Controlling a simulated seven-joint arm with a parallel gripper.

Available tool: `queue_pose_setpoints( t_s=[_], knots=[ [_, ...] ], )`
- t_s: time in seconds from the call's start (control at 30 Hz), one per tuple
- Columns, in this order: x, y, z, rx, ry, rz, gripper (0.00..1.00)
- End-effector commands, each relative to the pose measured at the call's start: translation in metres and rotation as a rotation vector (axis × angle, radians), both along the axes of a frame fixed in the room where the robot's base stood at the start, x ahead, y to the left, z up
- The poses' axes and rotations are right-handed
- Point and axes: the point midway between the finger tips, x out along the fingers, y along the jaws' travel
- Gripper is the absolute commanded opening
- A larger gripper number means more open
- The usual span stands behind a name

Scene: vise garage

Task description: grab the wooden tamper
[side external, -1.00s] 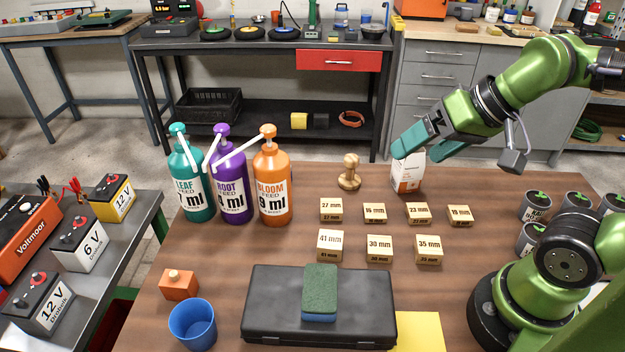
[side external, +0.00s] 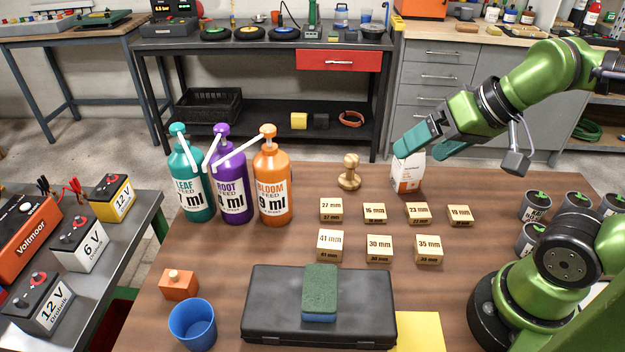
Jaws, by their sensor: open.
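The wooden tamper (side external: 349,173) stands upright on the brown table, near its back edge. It has a round knob on top and a wider base, and nothing touches it. My gripper (side external: 421,148) is open and empty, with teal fingers, to the right of the tamper and higher up. Its fingers overlap the top of a white and orange carton (side external: 408,175) in this view; I cannot tell whether they touch it.
Pump bottles in teal (side external: 190,180), purple (side external: 231,180) and orange (side external: 272,180) stand left of the tamper. Several labelled wooden blocks (side external: 331,209) lie in front. A black case (side external: 270,325) with a green sponge (side external: 320,290) sits nearer. Small pots (side external: 536,206) stand at right.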

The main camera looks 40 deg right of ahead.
Motion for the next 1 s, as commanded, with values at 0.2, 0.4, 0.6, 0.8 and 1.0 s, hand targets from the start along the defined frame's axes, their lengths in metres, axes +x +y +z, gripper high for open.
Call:
queue_pose_setpoints(
  t_s=[0.2, 0.4, 0.6, 0.8, 1.0],
  knots=[
    [0.000, 0.000, -0.002, 0.000, 0.008, 0.002, 0.90],
    [0.022, -0.003, -0.017, 0.011, 0.116, -0.006, 0.90],
    [0.080, -0.020, -0.026, 0.111, 0.310, -0.223, 0.90],
    [0.143, -0.046, -0.049, 0.231, 0.507, -0.649, 0.90],
    [0.203, -0.076, -0.082, 0.329, 0.624, -1.249, 0.90]
  ],
)
